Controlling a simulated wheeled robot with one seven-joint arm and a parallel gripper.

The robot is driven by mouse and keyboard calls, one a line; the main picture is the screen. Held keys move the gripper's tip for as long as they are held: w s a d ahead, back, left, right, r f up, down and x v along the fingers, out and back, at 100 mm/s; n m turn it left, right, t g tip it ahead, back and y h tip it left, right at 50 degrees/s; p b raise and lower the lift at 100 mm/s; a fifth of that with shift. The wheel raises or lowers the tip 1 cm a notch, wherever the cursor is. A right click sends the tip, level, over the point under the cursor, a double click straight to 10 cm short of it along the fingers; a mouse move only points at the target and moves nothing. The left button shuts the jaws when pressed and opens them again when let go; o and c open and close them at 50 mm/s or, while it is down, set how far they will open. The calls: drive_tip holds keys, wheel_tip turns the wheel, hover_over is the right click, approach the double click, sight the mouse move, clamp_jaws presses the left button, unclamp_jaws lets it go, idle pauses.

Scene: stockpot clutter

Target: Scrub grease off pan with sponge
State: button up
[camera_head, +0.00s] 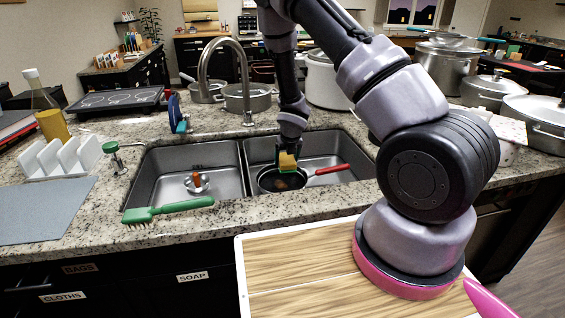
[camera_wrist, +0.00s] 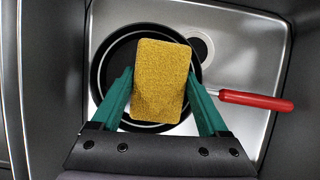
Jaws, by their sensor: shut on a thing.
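My gripper (camera_wrist: 160,95) is shut on a yellow sponge (camera_wrist: 160,75), with one green finger on each side of it. The sponge hides the middle of the pan in the wrist view. A brown patch (camera_head: 281,184), which looks like grease, shows on the pan's inside in the head view. I cannot tell whether the sponge touches the pan.
The left basin (camera_head: 165,185) holds a small object with an orange-brown top (camera_head: 197,179). A green brush (camera_head: 168,210) lies on the front counter edge. Several pots (camera_head: 487,88) stand behind right.

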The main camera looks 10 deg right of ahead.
drive_tip(key=shift+s+a+f+n+y, duration=0.2)
drive_tip(key=shift+s+a+n, duration=0.05)
drive_tip(key=shift+a+n, duration=0.2)
drive_tip(key=shift+s+a+f+n+y, duration=0.15)
drive_tip(key=shift+s+a+n+y, duration=0.1)
drive_tip(key=shift+a+n, duration=0.2)
drive_tip(key=shift+f, duration=0.3)
hover_over(281, 184)
drive_tip(key=s, duration=0.1)
drive_tip(key=shift+s+d+f, duration=0.1)
drive_tip(key=shift+s+f, duration=0.05)
drive_tip(key=shift+f, duration=2.45)
drive_tip(key=shift+f, duration=0.9)
drive_tip(key=shift+w+r, duration=0.1)
drive_tip(key=shift+w, duration=1.7)
drive_tip(key=shift+s+f, duration=0.2)
drive_tip(key=shift+s, duration=1.7)
